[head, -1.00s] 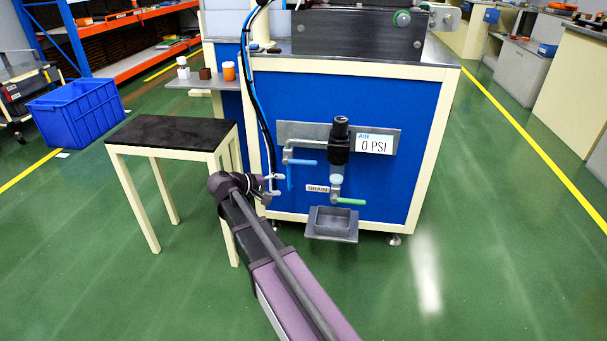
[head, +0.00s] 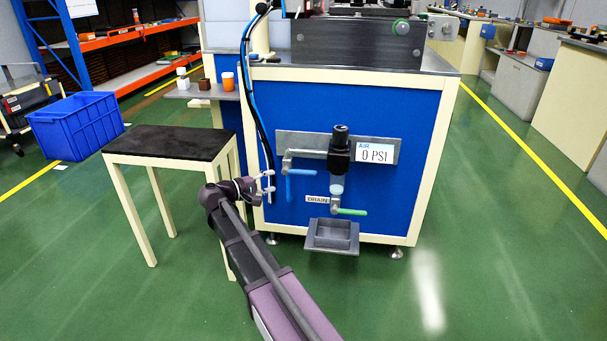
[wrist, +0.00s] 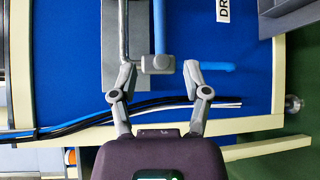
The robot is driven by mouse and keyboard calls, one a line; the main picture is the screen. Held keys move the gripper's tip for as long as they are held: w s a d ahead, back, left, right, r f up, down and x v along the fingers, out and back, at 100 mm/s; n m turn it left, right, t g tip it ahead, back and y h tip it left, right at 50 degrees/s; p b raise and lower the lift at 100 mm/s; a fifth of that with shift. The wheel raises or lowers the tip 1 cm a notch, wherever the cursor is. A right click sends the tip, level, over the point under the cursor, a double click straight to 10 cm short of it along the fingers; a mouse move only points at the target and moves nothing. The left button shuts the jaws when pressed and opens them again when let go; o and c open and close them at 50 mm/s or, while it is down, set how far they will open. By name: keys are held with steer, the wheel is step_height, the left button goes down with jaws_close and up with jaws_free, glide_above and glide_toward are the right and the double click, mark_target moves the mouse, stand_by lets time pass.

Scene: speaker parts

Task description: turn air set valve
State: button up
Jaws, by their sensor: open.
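The air set valve's blue handle (head: 302,172) sticks out to the right below the pipe on the left of the air unit (head: 339,150); a blue strip hangs down from the same spot. The gauge sign (head: 374,153) reads 0 PSI. My gripper (head: 269,181) is open and empty, just left of the valve. In the wrist view, which is turned sideways, the blue handle (wrist: 159,28) runs up from a grey hub (wrist: 157,64). The hub appears between the fingertips of my gripper (wrist: 160,72); I cannot tell how far in front of them it is.
The green drain handle (head: 350,211) and DRAIN label (head: 317,199) sit below, above a grey tray (head: 332,240). Black and blue hoses (head: 258,110) hang down the cabinet's left side. A black-topped table (head: 165,142) stands left of my arm.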

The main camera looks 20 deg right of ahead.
mark_target(301, 173)
steer(key=b+x, duration=0.1)
steer(key=x, duration=1.2)
steer(key=shift+w+d+b, duration=0.1)
steer(key=shift+b, duration=0.2)
jaws_close()
